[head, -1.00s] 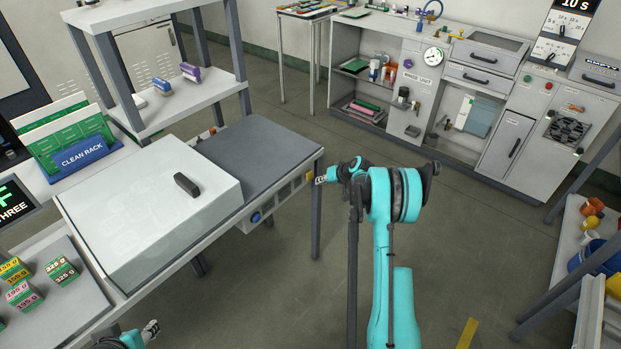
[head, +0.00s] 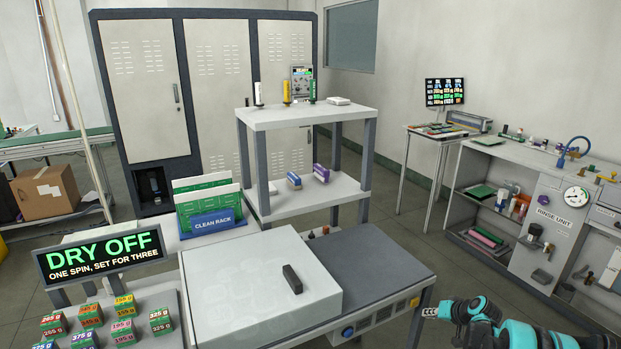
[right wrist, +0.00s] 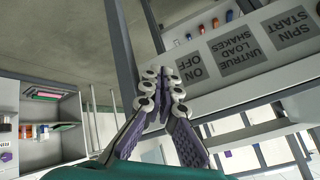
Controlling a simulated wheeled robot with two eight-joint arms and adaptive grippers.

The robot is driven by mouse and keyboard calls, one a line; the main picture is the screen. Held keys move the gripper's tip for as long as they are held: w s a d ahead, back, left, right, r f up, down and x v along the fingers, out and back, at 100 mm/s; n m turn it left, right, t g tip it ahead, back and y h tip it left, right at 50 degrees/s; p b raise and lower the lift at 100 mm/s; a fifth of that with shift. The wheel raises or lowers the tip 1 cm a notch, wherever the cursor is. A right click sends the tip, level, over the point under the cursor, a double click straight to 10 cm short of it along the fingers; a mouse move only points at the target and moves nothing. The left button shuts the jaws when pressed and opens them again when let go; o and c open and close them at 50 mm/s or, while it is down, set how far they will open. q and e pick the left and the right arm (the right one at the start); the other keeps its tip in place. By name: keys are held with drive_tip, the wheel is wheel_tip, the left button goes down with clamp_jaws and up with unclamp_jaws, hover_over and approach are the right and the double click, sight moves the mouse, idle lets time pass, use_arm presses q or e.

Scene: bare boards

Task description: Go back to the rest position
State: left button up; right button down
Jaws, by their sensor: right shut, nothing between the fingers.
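My right gripper (head: 430,313) is at the lower right of the head view, beside the right front corner of the workbench and apart from it. In the right wrist view its purple-padded fingers (right wrist: 163,92) meet at their tips, shut with nothing between them. Behind them is the bench's front panel (right wrist: 240,60) with upside-down labels such as SPIN START and ON OFF. My left gripper is not in the head view now.
A pale lidded box (head: 262,300) with a dark handle stands on the bench, left of a bare dark top (head: 375,265). A two-tier shelf (head: 305,113) rises behind. Several weight blocks (head: 124,333) lie at left. The rinse unit (head: 565,225) is at right, with floor between.

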drive_tip(key=s+a+r+n+g+h, duration=0.1)
drive_tip(key=s+a+r, duration=0.5)
drive_tip(key=a+r, duration=0.3)
drive_tip(key=s+a+r+n, duration=0.1)
drive_tip(key=s+a+r, duration=0.6)
drive_tip(key=a+r, duration=0.1)
drive_tip(key=s+a+n, duration=0.1)
drive_tip(key=s+a, duration=0.3)
drive_tip(key=s, duration=0.7)
drive_tip(key=s+a+h, duration=0.1)
drive_tip(key=s+a, duration=0.4)
drive_tip(key=s, duration=0.6)
drive_tip(key=shift+s+a+n+h, duration=0.2)
drive_tip(key=shift+n+h, duration=0.1)
drive_tip(key=shift+n, duration=0.1)
